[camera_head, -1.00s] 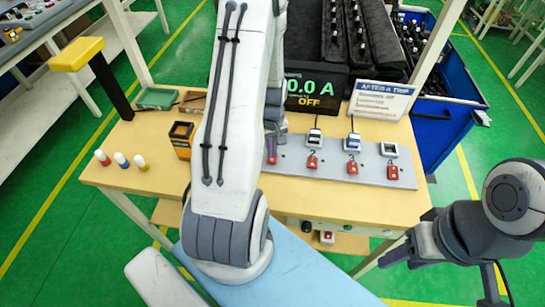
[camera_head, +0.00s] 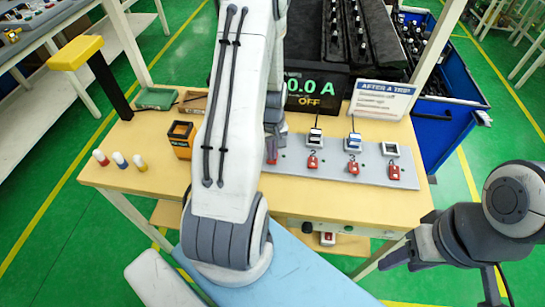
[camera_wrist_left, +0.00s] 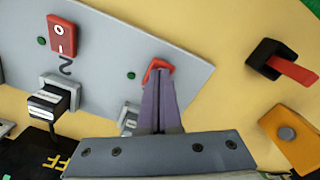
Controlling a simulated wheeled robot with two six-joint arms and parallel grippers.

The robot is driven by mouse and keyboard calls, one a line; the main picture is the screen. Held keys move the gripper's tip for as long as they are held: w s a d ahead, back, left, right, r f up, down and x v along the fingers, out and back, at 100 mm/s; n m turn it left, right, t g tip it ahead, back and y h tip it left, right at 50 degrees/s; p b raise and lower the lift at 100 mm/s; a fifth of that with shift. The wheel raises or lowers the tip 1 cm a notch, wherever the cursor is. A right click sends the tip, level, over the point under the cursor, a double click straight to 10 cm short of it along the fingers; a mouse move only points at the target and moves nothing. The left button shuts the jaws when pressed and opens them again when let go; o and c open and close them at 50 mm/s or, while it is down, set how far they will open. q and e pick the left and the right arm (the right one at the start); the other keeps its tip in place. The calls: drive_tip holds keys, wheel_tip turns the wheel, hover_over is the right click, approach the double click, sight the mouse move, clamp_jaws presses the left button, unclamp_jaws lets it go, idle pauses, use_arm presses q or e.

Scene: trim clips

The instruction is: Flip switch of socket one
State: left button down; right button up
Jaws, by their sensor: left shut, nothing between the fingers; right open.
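A grey strip (camera_head: 335,163) on the wooden bench carries several sockets and red switches. The leftmost red switch (camera_head: 271,152) is partly hidden behind my left arm in the head view. In the left wrist view my left gripper (camera_wrist_left: 160,80) is shut and empty, its fingertips over that red switch (camera_wrist_left: 158,64) and covering most of it. I cannot tell whether they touch. Another red switch (camera_wrist_left: 62,35) marked O and I is beside a plugged socket (camera_wrist_left: 60,92). My right gripper (camera_head: 400,257) is open, in front of the bench's right end, away from the strip.
A display (camera_head: 312,92) reading 0.0 A and OFF stands behind the strip, beside a white sign (camera_head: 381,99). An orange-black device (camera_head: 181,139) and three coloured capped pegs (camera_head: 121,160) stand on the left of the bench. A blue bin (camera_head: 440,125) is at the right.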

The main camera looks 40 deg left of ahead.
use_arm(q)
drive_tip(key=shift+f, duration=0.25)
wheel_tip(320, 180, up, 7)
drive_tip(key=p, duration=0.5)
drive_tip(key=shift+p, duration=0.4)
idle(0.4)
